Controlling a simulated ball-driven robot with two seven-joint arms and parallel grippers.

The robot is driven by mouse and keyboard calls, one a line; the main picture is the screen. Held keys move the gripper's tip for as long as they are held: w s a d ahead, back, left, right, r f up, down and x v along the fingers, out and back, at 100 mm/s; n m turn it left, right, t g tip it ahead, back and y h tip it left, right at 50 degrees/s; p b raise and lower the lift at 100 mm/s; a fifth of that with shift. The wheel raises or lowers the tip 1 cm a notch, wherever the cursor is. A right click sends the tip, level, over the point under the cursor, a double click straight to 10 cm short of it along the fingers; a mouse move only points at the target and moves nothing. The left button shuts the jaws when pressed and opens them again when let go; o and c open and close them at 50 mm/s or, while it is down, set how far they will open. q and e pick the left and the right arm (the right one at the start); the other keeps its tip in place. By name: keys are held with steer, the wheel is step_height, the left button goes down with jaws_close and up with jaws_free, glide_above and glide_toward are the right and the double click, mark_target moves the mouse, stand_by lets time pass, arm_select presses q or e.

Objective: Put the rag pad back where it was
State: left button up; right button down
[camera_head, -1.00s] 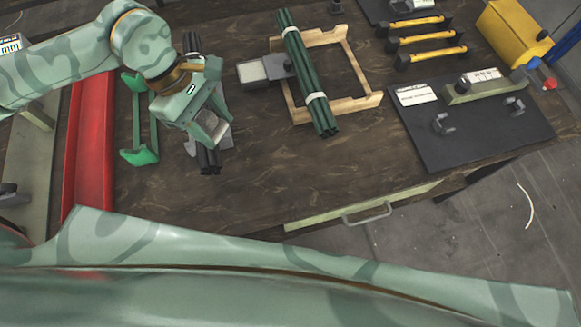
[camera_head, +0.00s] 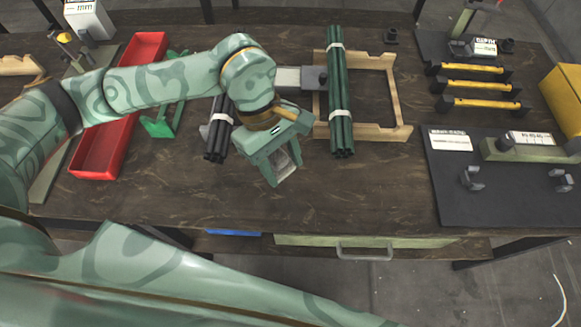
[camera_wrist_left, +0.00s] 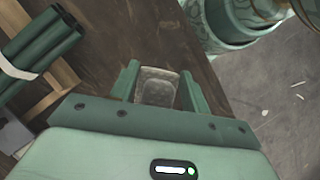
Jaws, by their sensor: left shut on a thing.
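The rag pad (camera_wrist_left: 158,88) is a pale grey piece between the two fingers of my left gripper in the left wrist view. In the head view a small part of the pad (camera_head: 284,160) shows between the fingers. My left gripper (camera_head: 285,175) is shut on it, pointing down over the bare front part of the brown table (camera_head: 330,195). It is to the right of a bundle of black rods (camera_head: 217,135) and left of the front end of a green rod bundle (camera_head: 341,120). My right gripper is not in view.
The green bundle lies on a wooden frame (camera_head: 402,131). A red tray (camera_head: 92,160) and a green stand (camera_head: 160,128) are at left. The table front centre is clear.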

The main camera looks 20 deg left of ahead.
mark_target(289, 178)
arm_select(q)
steer(key=shift+w+d+f+b, duration=0.2)
steer(key=shift+w+f+b, duration=0.1)
steer(key=shift+w+f, duration=0.7)
step_height(289, 178, down, 4)
steer(key=shift+r+b, duration=0.1)
steer(key=shift+b, duration=0.75)
steer(key=shift+r, duration=0.15)
steer(key=o, duration=0.9)
steer(key=shift+o, duration=0.2)
